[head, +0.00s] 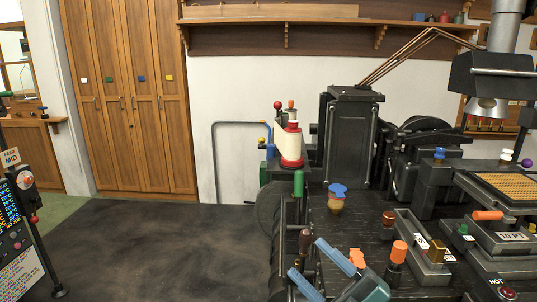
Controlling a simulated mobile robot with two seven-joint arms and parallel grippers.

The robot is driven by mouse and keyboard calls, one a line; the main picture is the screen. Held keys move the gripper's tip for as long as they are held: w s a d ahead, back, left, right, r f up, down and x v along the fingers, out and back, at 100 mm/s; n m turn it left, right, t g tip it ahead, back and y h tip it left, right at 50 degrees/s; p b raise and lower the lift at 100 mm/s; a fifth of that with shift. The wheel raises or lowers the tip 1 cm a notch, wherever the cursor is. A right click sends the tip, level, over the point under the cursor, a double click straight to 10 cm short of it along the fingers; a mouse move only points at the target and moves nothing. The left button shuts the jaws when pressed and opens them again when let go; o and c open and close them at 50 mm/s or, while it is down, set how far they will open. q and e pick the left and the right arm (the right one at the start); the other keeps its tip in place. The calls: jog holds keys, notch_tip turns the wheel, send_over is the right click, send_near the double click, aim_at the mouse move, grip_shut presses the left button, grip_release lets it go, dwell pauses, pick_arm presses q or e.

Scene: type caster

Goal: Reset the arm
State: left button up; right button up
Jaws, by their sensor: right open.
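My right gripper (306,258) is at the bottom centre of the head view. Its two blue fingers are spread apart and point up and to the left, with nothing held between them. They are in front of the dark machine bench, near its left edge; I cannot tell the exact gap to it. Only the end of my right arm shows, at the bottom edge. My left gripper is out of view.
The black casting machine (352,140) stands behind the bench. On the bench are a blue-topped wooden knob (337,198), an orange-capped handle (397,262) and a grey tray (420,252). A control panel (15,225) stands far left. The floor (150,245) between is clear.

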jog(key=s+d+f+m+t+h, duration=0.1)
jog(key=s+d+f+m+h, duration=0.15)
jog(key=f+m+h, duration=0.5)
jog(key=s+d+f+m+t+h, duration=0.1)
jog(key=d+f+m+h, duration=0.3)
jog(key=f+m, duration=0.55)
jog(key=s+f+m+g+h+p, duration=0.1)
jog(key=s+f+g+h, duration=0.3)
jog(key=s+f, duration=0.6)
notch_tip(320, 180, down, 3)
jog(key=shift+s+f+m+g, duration=0.2)
jog(key=shift+s+m+g, duration=0.2)
jog(key=shift+m+g, duration=0.5)
